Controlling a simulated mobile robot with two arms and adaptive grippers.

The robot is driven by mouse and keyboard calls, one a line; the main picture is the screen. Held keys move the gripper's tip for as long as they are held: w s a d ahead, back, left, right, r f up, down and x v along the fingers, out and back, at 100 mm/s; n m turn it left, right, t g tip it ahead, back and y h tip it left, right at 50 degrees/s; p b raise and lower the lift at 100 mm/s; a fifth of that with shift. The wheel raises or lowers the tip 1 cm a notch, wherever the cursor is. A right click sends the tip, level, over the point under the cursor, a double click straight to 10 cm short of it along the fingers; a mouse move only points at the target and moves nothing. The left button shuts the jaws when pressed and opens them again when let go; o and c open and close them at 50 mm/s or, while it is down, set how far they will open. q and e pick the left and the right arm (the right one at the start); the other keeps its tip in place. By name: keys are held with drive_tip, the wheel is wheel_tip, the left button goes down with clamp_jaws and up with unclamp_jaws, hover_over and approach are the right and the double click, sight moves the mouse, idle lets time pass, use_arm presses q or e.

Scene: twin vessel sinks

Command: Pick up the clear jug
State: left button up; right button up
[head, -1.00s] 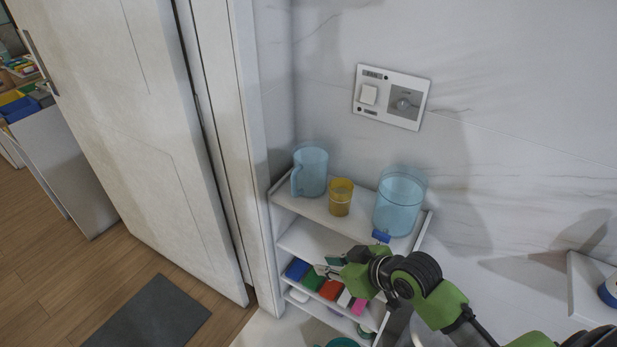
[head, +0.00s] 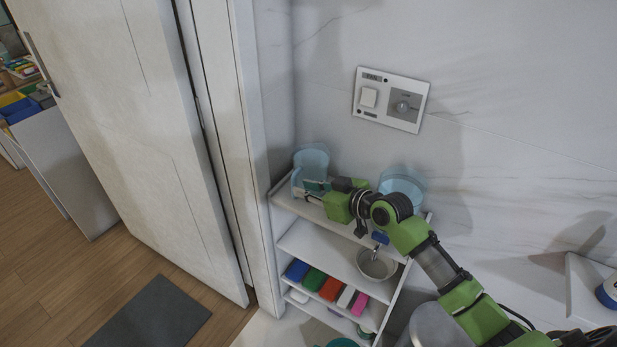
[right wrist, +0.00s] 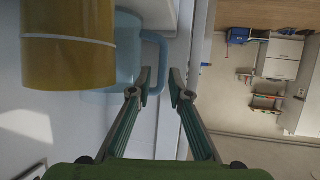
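The clear jug is light blue and see-through (head: 311,158). It stands upright at the left end of the shelf's top. My right gripper (head: 308,190) is in front of its lower part and hides some of it. In the right wrist view the jug (right wrist: 127,48) shows partly behind a yellow cup, with its handle at its right side. My right gripper (right wrist: 159,78) is open there, its fingers apart and empty, with the handle just beyond the fingertips. Whether they touch cannot be told. My left gripper is not in view.
The yellow cup (right wrist: 68,45) stands close to the jug, hidden by my arm in the head view. A blue see-through container (head: 402,185) stands on the shelf's right end. A metal bowl (head: 376,264) and several coloured blocks (head: 329,288) are on the lower shelves.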

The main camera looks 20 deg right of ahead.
sight(293, 185)
drive_tip(key=x, duration=0.5)
drive_tip(key=shift+a+f+p, duration=0.15)
drive_tip(key=shift+a+p, duration=0.05)
drive_tip(key=shift+p, duration=0.2)
clamp_jaws()
drive_tip(key=shift+w+r, duration=0.1)
drive_tip(key=shift+r, duration=0.15)
